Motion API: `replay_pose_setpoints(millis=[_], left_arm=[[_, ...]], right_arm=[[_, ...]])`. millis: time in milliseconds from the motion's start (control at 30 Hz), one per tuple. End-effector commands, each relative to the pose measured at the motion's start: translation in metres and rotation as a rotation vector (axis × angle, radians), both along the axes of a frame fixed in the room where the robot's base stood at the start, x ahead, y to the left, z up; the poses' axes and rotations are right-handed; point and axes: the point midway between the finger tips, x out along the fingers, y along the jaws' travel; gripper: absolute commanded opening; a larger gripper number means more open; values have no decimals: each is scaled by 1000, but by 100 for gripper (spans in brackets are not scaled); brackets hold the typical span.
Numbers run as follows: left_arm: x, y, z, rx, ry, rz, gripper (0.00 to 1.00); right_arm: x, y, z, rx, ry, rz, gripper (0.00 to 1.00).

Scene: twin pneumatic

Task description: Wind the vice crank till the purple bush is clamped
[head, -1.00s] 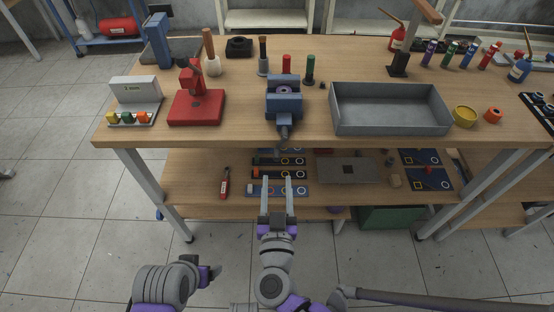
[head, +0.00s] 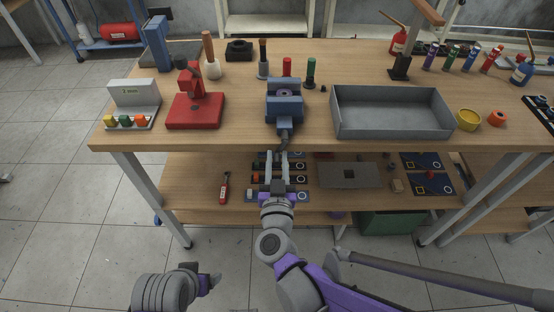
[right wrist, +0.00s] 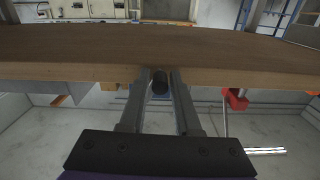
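The blue vice (head: 284,112) stands at the front edge of the workbench. The purple bush (head: 285,93) sits between its jaws; whether the jaws touch it cannot be told. The vice crank (head: 284,134) hangs at the vice's front, over the bench edge. My right gripper (head: 278,154) is just below and in front of the crank, its fingers pointing at it. In the right wrist view, a dark crank knob (right wrist: 160,82) shows between the two parted fingertips (right wrist: 161,75), with narrow gaps beside it. My left gripper (head: 212,281) is low at the left, its fingers unclear.
On the workbench (head: 235,130), a red press (head: 195,110) stands left of the vice and a grey metal tray (head: 390,130) right of it. A lower shelf (head: 190,185) with several dark panels lies beneath my right gripper. The bench's front edge is close to the gripper.

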Motion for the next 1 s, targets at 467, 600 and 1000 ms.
replay_pose_setpoints(millis=[467,600,1000], left_arm=[[0,0,0,0,0,0,78],[0,0,2,0,0,0,78],[-3,0,18,0,-5,0,78]], right_arm=[[0,1,0,3,0,1,0],[0,2,1,29,0,2,0],[0,12,10,287,-1,2,0]])
